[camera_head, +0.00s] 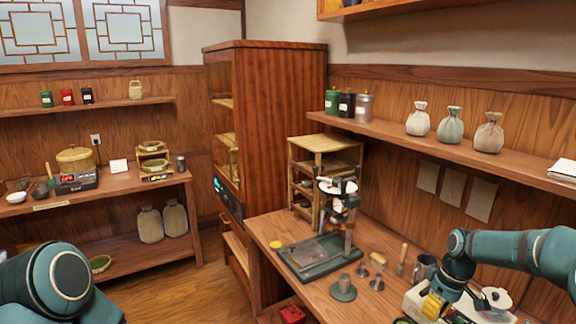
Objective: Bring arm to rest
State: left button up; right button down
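My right arm comes in from the right edge, teal and dark, and bends down over the wooden workbench (262,232). My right gripper (433,306) is at its lower end, near the bench's front right part, a small yellow shape against a pale box. Its fingers are too small and covered to tell whether they are open or shut, or whether they hold anything. My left arm shows only as a rounded teal link at the lower left corner. My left gripper is not in view.
A press on a dark tray (302,262) stands on the bench, with small metal tools to its right. A pale box (415,300) lies under my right arm. A tall wooden cabinet (285,130) stands behind. Open floor (190,285) lies between the bench and the left table.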

jog(key=s+a+f+m+t+y+b, duration=0.15)
jog(key=s+a+f, duration=0.25)
jog(key=a+f, duration=0.65)
jog(key=s+a+f+m+y+b, duration=0.15)
jog(key=s+a+f, duration=0.25)
jog(key=a+f, duration=0.7)
pick_arm(q)
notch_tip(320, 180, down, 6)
jog(key=b, duration=0.2)
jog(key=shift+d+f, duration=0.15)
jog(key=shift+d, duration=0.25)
pick_arm(e)
jog(key=s+a+f+m+h, duration=0.1)
jog(key=s+a+f+m, duration=0.2)
jog(key=s+a, duration=0.3)
jog(key=s+m+t, duration=0.1)
jog(key=s, duration=0.3)
jog(key=shift+a+f, duration=0.25)
jog(key=shift+f, duration=0.15)
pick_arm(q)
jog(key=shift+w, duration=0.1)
pick_arm(e)
jog(key=shift+s, duration=0.1)
